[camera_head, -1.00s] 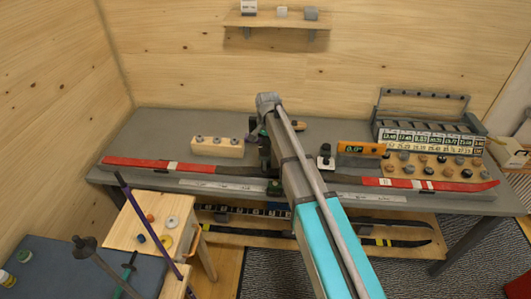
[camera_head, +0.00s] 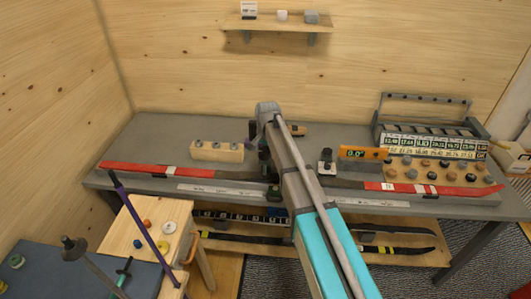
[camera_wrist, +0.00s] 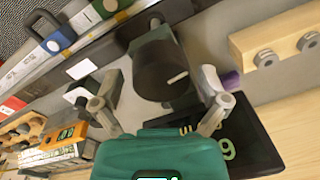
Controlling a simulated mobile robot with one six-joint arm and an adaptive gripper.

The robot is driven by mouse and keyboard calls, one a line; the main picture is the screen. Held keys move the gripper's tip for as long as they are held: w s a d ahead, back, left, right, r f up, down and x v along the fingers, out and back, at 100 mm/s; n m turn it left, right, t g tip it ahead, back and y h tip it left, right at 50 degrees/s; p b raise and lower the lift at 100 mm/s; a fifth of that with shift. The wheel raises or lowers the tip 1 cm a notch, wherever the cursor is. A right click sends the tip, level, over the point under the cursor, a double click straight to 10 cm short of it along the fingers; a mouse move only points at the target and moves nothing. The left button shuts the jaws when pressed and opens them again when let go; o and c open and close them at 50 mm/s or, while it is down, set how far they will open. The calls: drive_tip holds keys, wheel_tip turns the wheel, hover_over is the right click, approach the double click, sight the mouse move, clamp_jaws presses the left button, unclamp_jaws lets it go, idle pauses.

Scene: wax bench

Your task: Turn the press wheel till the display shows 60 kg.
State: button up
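The press wheel (camera_wrist: 160,75) is a dark round knob with a pale mark on its face, in the middle of the wrist view. My gripper (camera_wrist: 162,78) is open, one grey finger on each side of the wheel; narrow gaps seem to show. The black display (camera_wrist: 255,150) lies beyond the wheel, partly covered by my gripper's green body. In the head view my arm hides most of the press, and the wheel cannot be made out.
A ski with red ends (camera_head: 430,189) lies along the bench (camera_head: 150,135). A wooden block with bolts (camera_head: 217,152) stands left of the press. An orange angle gauge (camera_head: 363,153) and a rack of weights stand right. A small wooden table (camera_head: 130,240) is at the front left.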

drive_tip(key=c, duration=0.8)
drive_tip(key=shift+n, duration=0.7)
drive_tip(key=o, duration=1.1)
drive_tip(key=shift+r, duration=0.1)
